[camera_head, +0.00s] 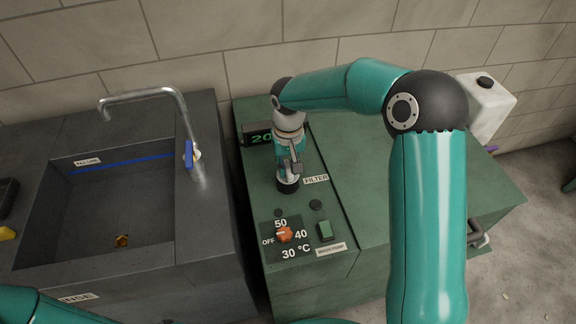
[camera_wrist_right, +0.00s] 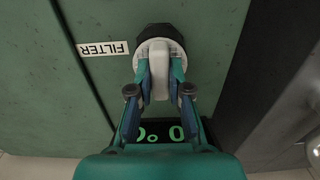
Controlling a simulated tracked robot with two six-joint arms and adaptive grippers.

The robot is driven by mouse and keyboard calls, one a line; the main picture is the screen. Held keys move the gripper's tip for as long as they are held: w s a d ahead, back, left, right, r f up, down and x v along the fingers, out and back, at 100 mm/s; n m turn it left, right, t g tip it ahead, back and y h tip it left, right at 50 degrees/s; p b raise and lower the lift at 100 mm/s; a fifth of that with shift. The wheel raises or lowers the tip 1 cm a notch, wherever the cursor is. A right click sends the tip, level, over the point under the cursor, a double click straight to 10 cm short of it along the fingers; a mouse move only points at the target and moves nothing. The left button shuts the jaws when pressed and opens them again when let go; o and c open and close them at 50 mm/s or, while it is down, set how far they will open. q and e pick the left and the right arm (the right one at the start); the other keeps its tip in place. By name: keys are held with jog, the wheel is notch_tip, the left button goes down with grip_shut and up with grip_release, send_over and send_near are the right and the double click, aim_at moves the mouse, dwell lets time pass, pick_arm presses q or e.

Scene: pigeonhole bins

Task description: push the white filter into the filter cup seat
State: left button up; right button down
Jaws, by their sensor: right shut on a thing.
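The white filter (camera_wrist_right: 158,72) shows in the right wrist view as a pale round body with an upright grip tab. My right gripper (camera_wrist_right: 160,66) is shut on this tab, one finger on each side. The black filter cup seat (camera_wrist_right: 154,30) shows just beyond the filter, which covers part of it; I cannot tell how deep the filter sits. In the head view my right gripper (camera_head: 290,171) points down over the black seat (camera_head: 288,187), beside the FILTER label (camera_head: 316,180); the filter is mostly hidden there. My left gripper is out of view.
The green cabinet top carries a display (camera_head: 259,137), an orange knob (camera_head: 284,235) and a green switch (camera_head: 325,231). A dark sink (camera_head: 110,210) with a tap (camera_head: 150,93) stands left. A white canister (camera_head: 487,105) is at the right. Free cabinet top lies right of the FILTER label.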

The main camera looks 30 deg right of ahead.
aim_at(288, 168)
jog(key=shift+f, duration=0.15)
jog(key=c, duration=1)
grip_release()
notch_tip(288, 168, up, 5)
jog(key=p, duration=0.3)
